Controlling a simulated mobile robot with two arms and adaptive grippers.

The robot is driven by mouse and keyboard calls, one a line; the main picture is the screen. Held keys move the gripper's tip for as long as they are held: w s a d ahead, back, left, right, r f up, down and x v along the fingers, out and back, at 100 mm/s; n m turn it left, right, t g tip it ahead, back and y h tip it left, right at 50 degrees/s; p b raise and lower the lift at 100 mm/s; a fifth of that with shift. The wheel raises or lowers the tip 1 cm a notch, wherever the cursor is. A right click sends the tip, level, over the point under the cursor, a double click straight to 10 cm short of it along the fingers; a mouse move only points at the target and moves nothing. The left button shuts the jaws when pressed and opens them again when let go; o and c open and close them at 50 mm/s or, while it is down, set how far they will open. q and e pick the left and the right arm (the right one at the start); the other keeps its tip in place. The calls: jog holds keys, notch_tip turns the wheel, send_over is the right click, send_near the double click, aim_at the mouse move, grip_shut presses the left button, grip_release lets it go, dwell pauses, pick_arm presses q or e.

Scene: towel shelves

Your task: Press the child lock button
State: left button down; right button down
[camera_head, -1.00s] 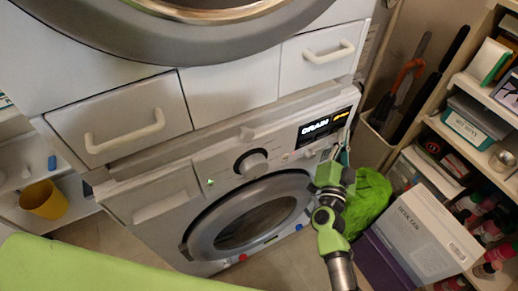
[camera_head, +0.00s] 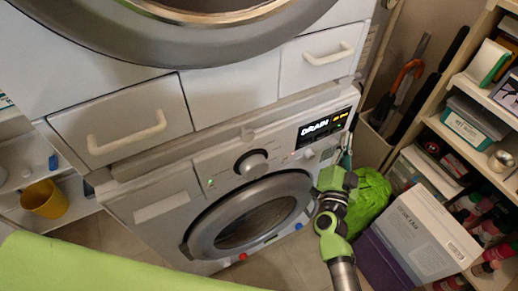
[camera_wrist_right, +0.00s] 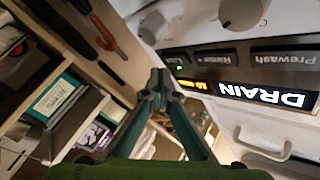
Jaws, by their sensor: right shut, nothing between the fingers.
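The lower washing machine's control panel (camera_head: 225,167) has a knob (camera_head: 252,165), a lit display (camera_head: 323,127) reading DRAIN, and small buttons and lights. I cannot tell which one is the child lock button. My right gripper (camera_head: 346,153) is shut and empty, in front of the panel's right end below the display. In the right wrist view its fingertips (camera_wrist_right: 159,74) meet close to the panel's edge, beside the display (camera_wrist_right: 258,92) and a Rinse key (camera_wrist_right: 213,59). Contact with the panel is unclear. My left gripper is out of view.
A round door (camera_head: 250,222) is below the panel, with a drawer front (camera_head: 112,130) above it.

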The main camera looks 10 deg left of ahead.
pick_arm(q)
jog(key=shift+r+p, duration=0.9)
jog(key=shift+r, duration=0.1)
pick_arm(e)
jog(key=shift+s+d, duration=0.9)
jog(key=shift+s, duration=0.25)
jog(key=shift+s+d, duration=0.85)
jog(key=shift+s, duration=0.3)
